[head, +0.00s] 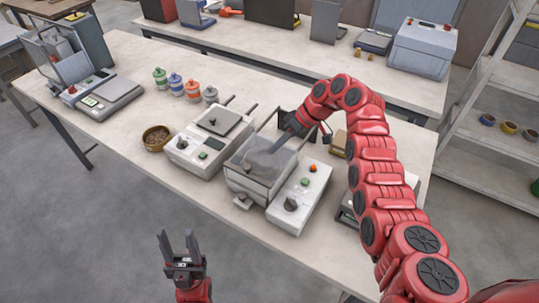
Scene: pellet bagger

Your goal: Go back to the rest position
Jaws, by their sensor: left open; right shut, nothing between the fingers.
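My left gripper (178,244) is open and empty, pointing up over the floor in front of the bench. My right arm reaches over the bench from the right and bends down at its end.
The bench (140,120) holds a white machine (195,150), a brown bowl (156,138), several coloured jars (177,84) and a scale (108,96). The control box (300,198) stands right of the tray. A shelf (490,160) stands at the right. Floor in front is clear.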

